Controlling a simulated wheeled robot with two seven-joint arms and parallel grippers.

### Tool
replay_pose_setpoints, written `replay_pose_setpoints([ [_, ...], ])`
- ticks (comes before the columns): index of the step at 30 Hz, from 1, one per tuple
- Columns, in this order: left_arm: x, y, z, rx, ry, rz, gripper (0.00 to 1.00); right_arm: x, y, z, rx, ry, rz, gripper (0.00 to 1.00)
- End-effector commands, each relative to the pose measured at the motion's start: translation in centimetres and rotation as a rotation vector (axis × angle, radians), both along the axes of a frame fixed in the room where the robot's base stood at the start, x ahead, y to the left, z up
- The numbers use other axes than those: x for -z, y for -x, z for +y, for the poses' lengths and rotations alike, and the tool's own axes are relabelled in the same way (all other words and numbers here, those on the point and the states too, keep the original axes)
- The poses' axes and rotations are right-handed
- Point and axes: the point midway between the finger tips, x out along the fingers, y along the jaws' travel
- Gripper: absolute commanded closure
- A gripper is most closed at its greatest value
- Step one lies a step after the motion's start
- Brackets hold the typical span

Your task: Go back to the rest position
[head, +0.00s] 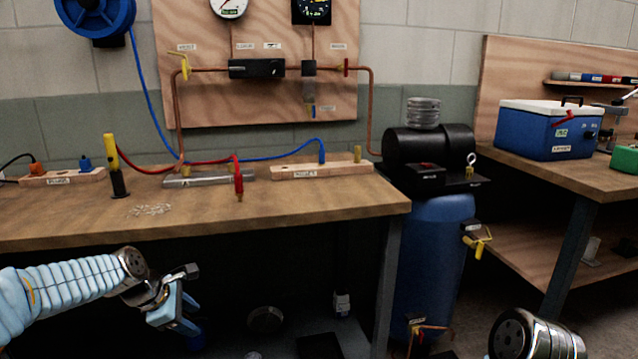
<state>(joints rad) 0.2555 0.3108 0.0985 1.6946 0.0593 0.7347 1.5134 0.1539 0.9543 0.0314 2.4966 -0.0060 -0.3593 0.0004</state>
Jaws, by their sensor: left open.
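My left gripper (182,287) shows at the lower left, at the end of a pale blue sleeved arm. It is open and seems empty, in front of the workbench and below the level of its top. At the lower right a metallic rounded part of my right arm (535,337) shows. The right gripper's fingers are not in the picture.
A wooden workbench (330,205) holds a yellow-and-black tool (113,165), a metal bar (208,181) and labelled wooden blocks (320,171). A blue tank with a black compressor (430,235) stands right of it. A blue cooler (548,130) sits on the right bench.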

Motion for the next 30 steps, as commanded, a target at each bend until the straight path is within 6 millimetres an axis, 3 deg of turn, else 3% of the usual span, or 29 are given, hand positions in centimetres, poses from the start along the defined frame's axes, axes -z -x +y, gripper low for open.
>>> replay_pose_setpoints([
  [1, 4.6, 0.5, -2.0, 0.113, -0.037, 0.007, 0.51, 0.0, 0.0, 0.0, 0.000, 0.000, 0.000, 1.00],
  [4, 12.5, 2.5, -5.4, 0.354, -0.120, -0.021, 0.51, 0.0, 0.0, 0.0, 0.000, 0.000, 0.000, 1.00],
  [6, 17.7, 4.9, -7.8, 0.534, -0.174, -0.045, 0.51, 0.0, 0.0, 0.0, 0.000, 0.000, 0.000, 1.00],
  [9, 24.2, 9.8, -11.3, 0.803, -0.237, -0.087, 0.51, 0.0, 0.0, 0.0, 0.000, 0.000, 0.000, 1.00],
  [12, 28.9, 15.4, -14.2, 1.064, -0.286, -0.141, 0.51, 0.0, 0.0, 0.0, 0.000, 0.000, 0.000, 1.00],
  [15, 31.7, 20.7, -16.1, 1.284, -0.316, -0.198, 0.51, 0.0, 0.0, 0.0, 0.000, 0.000, 0.000, 1.00],
  [19, 33.2, 25.3, -17.5, 1.472, -0.337, -0.257, 0.51, 0.0, 0.0, 0.0, 0.000, 0.000, 0.000, 1.00],
  [30, 33.2, 25.3, -17.5, 1.472, -0.337, -0.257, 0.51, 0.0, 0.0, 0.0, 0.000, 0.000, 0.000, 1.00],
])
